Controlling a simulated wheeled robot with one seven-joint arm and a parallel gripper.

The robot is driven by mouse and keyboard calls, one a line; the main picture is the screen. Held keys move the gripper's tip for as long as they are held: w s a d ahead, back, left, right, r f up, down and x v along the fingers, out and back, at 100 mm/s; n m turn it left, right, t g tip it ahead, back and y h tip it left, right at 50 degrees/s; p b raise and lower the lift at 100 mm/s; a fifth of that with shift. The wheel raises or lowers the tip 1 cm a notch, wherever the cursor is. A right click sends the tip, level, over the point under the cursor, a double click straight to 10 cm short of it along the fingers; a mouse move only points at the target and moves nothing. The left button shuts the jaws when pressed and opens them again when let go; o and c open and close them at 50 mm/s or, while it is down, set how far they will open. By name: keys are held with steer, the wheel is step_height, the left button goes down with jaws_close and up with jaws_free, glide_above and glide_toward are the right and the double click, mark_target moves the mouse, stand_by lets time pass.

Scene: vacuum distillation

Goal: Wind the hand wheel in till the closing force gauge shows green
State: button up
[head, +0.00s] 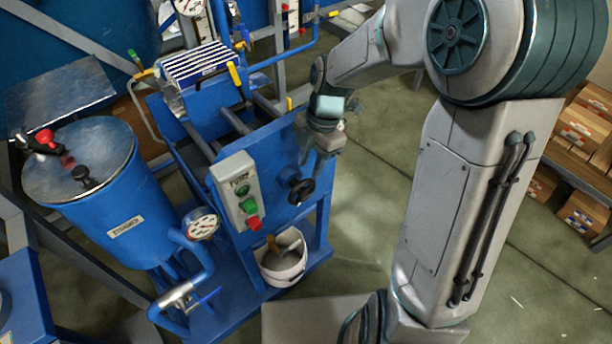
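The black hand wheel (301,190) sits on the front end of a blue machine frame (275,160), beside a grey switch box. My gripper (320,160) is just above the wheel and a little to its right, pointing down. Its fingers are small and partly merge with the wrist, so their opening and any contact with the wheel cannot be told. A round white gauge (201,223) with a red mark is on the pipework left of the switch box. Its reading is too small to tell, and I cannot tell whether it is the closing force gauge.
The switch box (236,190) has a green and a red button. A white bucket (283,259) stands below the wheel. A blue tank (110,215) is at left, striped plates (200,65) lie in the frame behind. Boxes (583,220) fill a shelf at right; floor between is clear.

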steer(key=v, duration=0.5)
steer(key=shift+r, duration=0.15)
stand_by(0.4)
